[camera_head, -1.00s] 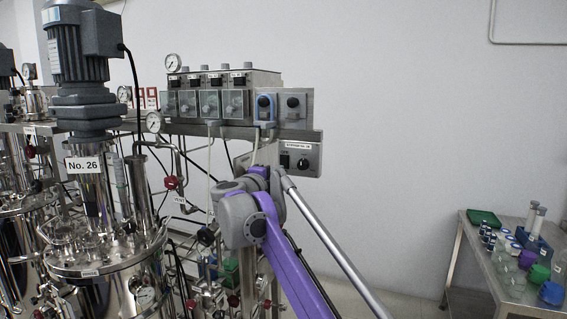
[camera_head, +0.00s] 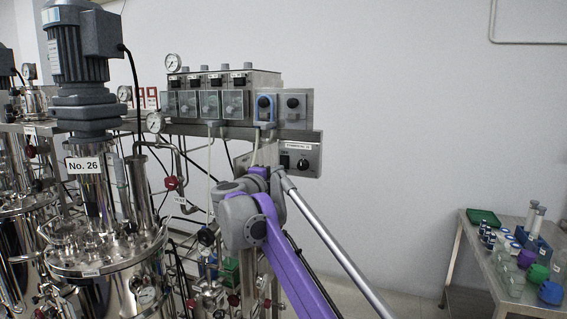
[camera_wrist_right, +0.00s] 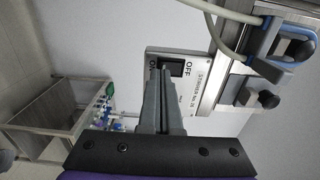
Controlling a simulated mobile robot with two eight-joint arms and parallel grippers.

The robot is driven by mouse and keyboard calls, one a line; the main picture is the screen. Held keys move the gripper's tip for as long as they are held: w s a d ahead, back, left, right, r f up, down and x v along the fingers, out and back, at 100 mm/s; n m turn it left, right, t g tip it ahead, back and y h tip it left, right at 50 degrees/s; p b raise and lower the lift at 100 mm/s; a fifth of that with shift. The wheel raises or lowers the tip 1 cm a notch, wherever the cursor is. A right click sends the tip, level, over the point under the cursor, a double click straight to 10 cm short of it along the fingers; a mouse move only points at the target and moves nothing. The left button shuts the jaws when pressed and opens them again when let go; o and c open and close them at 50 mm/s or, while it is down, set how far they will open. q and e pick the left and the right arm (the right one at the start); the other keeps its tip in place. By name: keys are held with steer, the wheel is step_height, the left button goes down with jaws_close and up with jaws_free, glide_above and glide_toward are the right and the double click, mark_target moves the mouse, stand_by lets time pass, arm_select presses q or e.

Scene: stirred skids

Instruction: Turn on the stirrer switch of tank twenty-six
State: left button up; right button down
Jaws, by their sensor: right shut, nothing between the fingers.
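The tank marked No. 26 (camera_head: 83,165) stands at the left in the head view, with a grey motor on top. The stirrer switch panel (camera_head: 312,160) is a grey box at the right end of the rail. My left gripper is not in view.
Above the panel sit a control box (camera_head: 225,82) and pump units with hanging tubes. Pipes, valves and gauges crowd the skid below and left. A steel table (camera_head: 484,262) with bottles and coloured caps stands at the right. Bare wall and floor lie between.

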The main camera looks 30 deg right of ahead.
steer(key=shift+w+d, duration=0.15)
stand_by(1.3)
steer(key=shift+a, duration=0.2)
steer(key=v, duration=0.7)
stand_by(0.3)
steer(key=shift+d, duration=0.1)
